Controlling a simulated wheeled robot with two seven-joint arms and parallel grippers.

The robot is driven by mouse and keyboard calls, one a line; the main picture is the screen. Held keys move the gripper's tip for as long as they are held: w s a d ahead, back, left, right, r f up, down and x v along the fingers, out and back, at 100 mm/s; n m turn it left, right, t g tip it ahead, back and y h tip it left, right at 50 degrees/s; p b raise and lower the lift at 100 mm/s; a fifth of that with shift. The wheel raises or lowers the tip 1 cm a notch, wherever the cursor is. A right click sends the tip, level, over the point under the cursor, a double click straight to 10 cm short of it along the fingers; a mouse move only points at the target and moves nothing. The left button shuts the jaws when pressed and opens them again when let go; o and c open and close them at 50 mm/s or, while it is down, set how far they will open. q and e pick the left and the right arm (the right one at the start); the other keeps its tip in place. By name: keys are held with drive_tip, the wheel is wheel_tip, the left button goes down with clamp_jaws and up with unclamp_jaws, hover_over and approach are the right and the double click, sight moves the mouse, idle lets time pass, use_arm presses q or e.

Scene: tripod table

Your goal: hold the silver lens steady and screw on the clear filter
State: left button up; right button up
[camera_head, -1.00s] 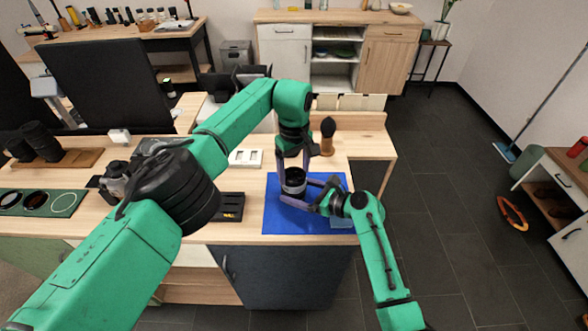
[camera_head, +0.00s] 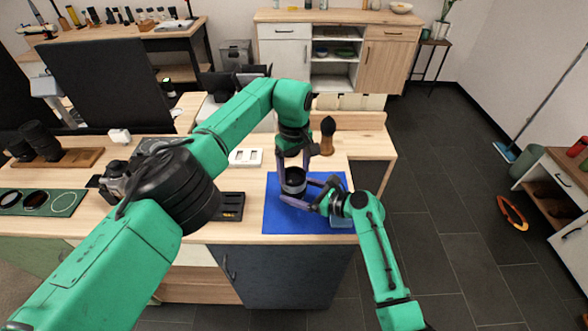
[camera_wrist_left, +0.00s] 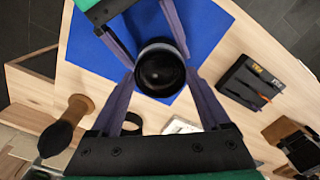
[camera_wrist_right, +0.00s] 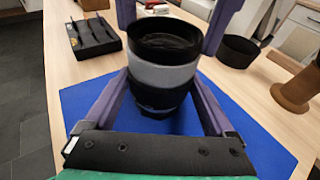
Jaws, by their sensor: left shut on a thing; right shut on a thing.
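The silver lens (camera_wrist_right: 160,76), black with a silver band, is upright over the blue mat (camera_head: 285,224); I cannot tell if it touches the mat. My right gripper (camera_head: 312,196) is shut on its sides, and its fingers flank the lens in the right wrist view. My left gripper (camera_head: 294,168) comes down from above, its fingers closed at the lens's top. A dark ring (camera_wrist_right: 166,45) caps the lens there and appears to be the clear filter; its glass is hard to make out. The left wrist view looks down into the ring (camera_wrist_left: 160,70).
A black ring-shaped part (camera_wrist_right: 238,50) stands beside the mat. A wooden-handled brush (camera_head: 327,134) stands behind it. A black tray (camera_head: 231,207) lies left of the mat. A green filter holder (camera_head: 10,202) with dark filters and a white ring outline lies far left.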

use_arm(q)
drive_tip(key=m, duration=0.4)
drive_tip(key=shift+m, duration=0.3)
drive_tip(key=shift+f, duration=0.1)
drive_tip(key=m, duration=0.3)
drive_tip(key=o, duration=1.3)
